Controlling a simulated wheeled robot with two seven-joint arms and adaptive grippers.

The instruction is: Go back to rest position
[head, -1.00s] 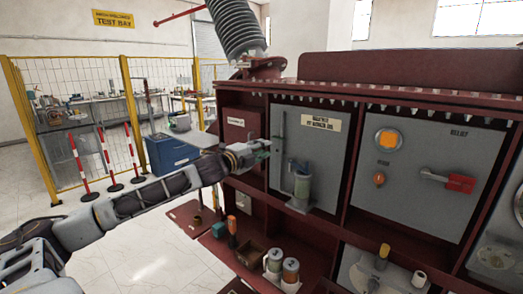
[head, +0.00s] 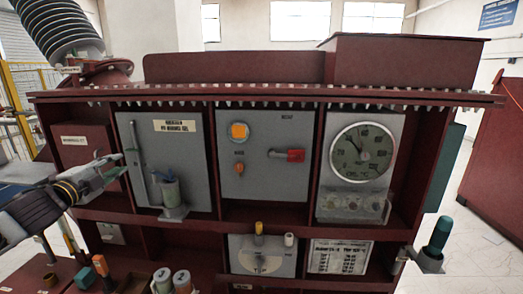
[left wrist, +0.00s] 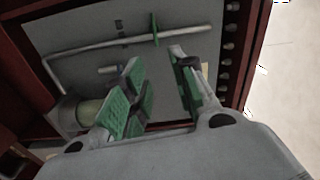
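My left gripper (head: 108,164) reaches in from the left in the head view, in front of the left side of the red transformer cabinet (head: 270,222). In the left wrist view its green-padded fingers (left wrist: 163,92) are apart with nothing between them. Behind them is a grey panel with a thin pipe (left wrist: 140,45) and a glass cylinder (left wrist: 90,112). In the head view this cylinder (head: 171,190) stands to the right of the gripper, apart from it.
A relief panel with a red handle (head: 290,155) and a round dial gauge (head: 362,152) are further right. A green-handled part (head: 438,236) sticks out at the cabinet's right side. Jars (head: 172,281) stand on the lower shelf. Open floor (head: 475,250) lies right.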

